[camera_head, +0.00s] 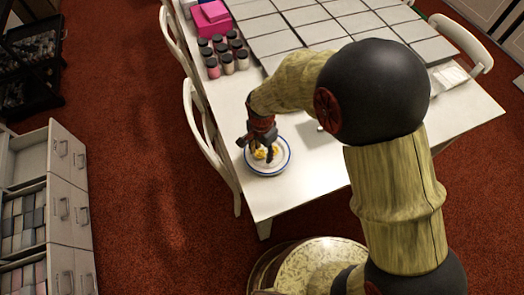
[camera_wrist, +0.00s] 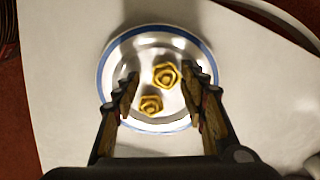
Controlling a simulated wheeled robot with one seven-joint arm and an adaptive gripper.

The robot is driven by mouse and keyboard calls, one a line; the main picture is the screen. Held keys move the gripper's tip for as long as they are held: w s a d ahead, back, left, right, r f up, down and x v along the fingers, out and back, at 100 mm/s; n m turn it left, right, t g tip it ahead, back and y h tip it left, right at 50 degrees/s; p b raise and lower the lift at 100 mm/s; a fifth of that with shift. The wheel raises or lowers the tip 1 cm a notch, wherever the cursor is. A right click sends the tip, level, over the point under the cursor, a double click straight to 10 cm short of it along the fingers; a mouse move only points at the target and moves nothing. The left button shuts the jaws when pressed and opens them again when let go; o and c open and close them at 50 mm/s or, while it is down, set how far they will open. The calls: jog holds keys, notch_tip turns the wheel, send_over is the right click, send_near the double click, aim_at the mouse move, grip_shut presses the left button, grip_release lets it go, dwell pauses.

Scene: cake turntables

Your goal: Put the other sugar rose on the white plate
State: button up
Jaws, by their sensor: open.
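The white plate (camera_wrist: 150,45) with a blue rim lies near the table's corner; the head view also shows it (camera_head: 282,167). Two yellow sugar roses lie on the plate. The larger rose (camera_wrist: 166,75) is near the plate's middle, and the smaller rose (camera_wrist: 151,104) is nearer the wrist camera's lower side. In the head view the roses (camera_head: 262,152) are partly hidden by my gripper. My gripper (camera_wrist: 165,85) is open above the plate, its fingers on either side of the roses in the wrist view. It holds nothing, and both roses show clear of the fingers.
The white table (camera_head: 300,195) has several dark-lidded jars (camera_head: 227,62), a pink box (camera_head: 211,18) and rows of grey square tiles (camera_head: 275,42). White chairs (camera_head: 205,130) stand along the left edge. Bare table shows around the plate.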

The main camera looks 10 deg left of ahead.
aim_at(262, 153)
jog(key=shift+r, duration=0.1)
notch_tip(262, 153, up, 12)
jog(key=p, duration=0.4)
jog(key=shift+r, duration=0.1)
jog(key=d+r+n+t, duration=0.1)
jog(key=d+r+n, duration=0.1)
jog(key=d+r, duration=0.8)
jog(key=s+d+r+n+t, duration=0.4)
jog(key=s+d+r+n, duration=0.1)
jog(key=s+d+r, duration=0.8)
jog(key=s+d, duration=0.1)
jog(key=d, duration=0.2)
jog(key=shift+d+r+t, duration=0.25)
jog(key=shift+d+t, duration=0.05)
jog(key=shift+d, duration=0.1)
